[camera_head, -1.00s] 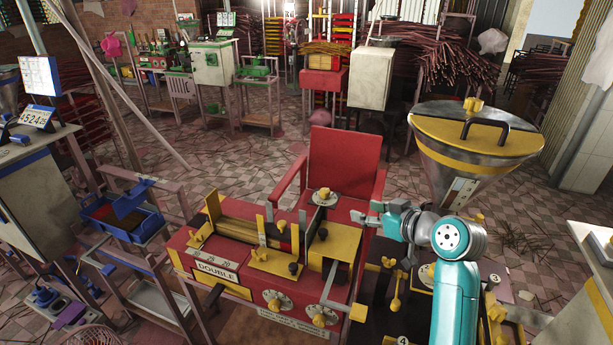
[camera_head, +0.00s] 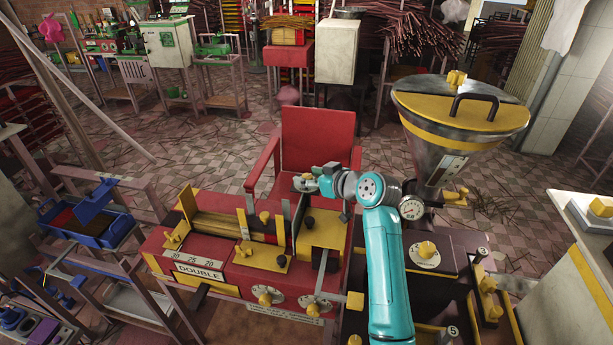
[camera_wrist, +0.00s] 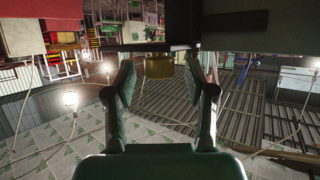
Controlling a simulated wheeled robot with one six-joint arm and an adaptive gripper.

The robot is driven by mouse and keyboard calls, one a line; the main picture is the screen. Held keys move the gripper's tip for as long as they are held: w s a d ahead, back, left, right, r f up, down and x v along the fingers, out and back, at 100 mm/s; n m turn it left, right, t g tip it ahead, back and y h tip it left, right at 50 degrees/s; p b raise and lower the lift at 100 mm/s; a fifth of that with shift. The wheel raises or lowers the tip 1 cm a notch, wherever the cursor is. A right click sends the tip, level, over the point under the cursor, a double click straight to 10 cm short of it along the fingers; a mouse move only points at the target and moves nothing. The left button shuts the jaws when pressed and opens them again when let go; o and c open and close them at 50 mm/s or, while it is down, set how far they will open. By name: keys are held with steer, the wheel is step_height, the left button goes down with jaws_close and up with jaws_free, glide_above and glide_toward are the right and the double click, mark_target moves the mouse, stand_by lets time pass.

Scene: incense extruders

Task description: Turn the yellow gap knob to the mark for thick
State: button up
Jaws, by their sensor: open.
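The thick mark and the pointer cannot be read.
The red machine (camera_head: 225,262) has a yellow block (camera_head: 320,243), upright plates and front dials (camera_head: 265,298) close to my arm. A large hopper with a yellow lid (camera_head: 462,102) stands to the right. A red chair (camera_head: 318,138) stands behind.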

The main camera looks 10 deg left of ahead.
steer(key=shift+w+a+f, duration=0.25)
steer(key=shift+w+a, duration=0.15)
steer(key=shift+a, duration=0.1)
jaws_close()
steer(key=shift+n+g, duration=0.3)
steer(key=shift+n+g+y, duration=0.7)
steer(key=shift+n+g, duration=0.2)
steer(key=shift+n+g+y, duration=0.7)
steer(key=shift+n+g, duration=1.5)
steer(key=shift+g, duration=0.5)
